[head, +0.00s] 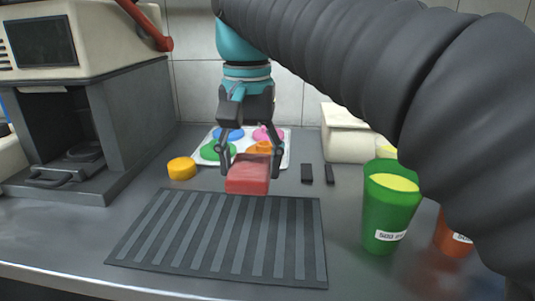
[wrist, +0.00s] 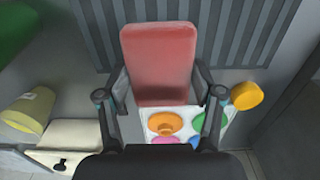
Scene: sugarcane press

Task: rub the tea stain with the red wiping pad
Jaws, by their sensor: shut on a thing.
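The red wiping pad (head: 248,176) is a red block held in my gripper (head: 250,150) above the counter, near the back edge of the striped mat. In the wrist view the pad (wrist: 158,60) sits between the two fingers of my gripper (wrist: 160,92), which are shut on its sides. The pad appears raised off the surface, though the exact gap is hard to tell. I cannot make out a tea stain in either view; the pad and arm hide part of the counter.
A dark striped mat (head: 215,265) lies in front. A white tray (head: 286,158) with coloured lids is behind the pad. A yellow round piece (head: 182,168) lies left, a green cup (head: 385,220) right.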

